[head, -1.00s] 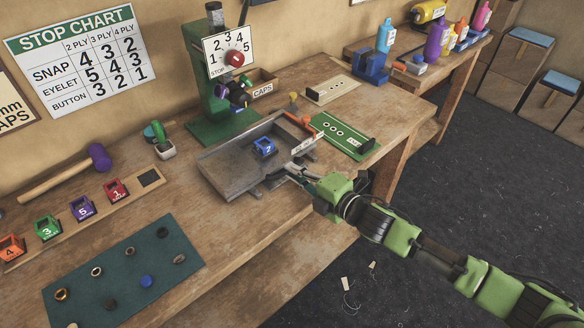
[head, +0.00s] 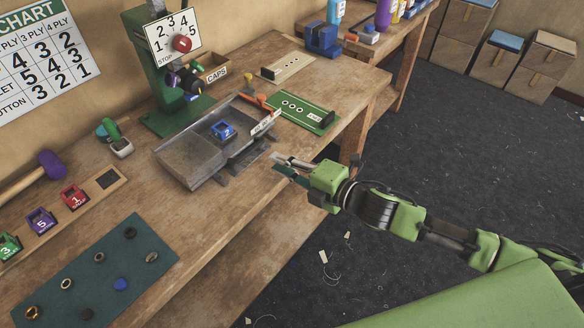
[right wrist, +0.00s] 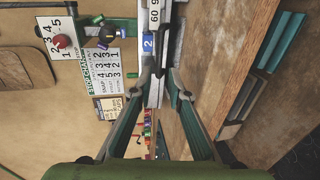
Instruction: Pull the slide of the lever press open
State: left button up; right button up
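The green lever press (head: 163,75) stands at the back of the bench, with a numbered dial plate and red knob. Its grey metal slide tray (head: 185,165) reaches from the press toward the bench's front edge. A blue block marked 2 (head: 223,130) sits in the tray; it also shows in the right wrist view (right wrist: 148,43). My right gripper (head: 275,163) is just right of the tray's front corner, over the bench edge, apart from the tray and empty. Its fingertips (right wrist: 165,74) are slightly parted in the right wrist view. My left gripper is out of view.
At left are a purple mallet (head: 52,163), numbered blocks and a dark mat (head: 60,262) with small rings. Open floor lies right of the bench.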

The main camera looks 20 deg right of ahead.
jog(key=shift+v, duration=1.85)
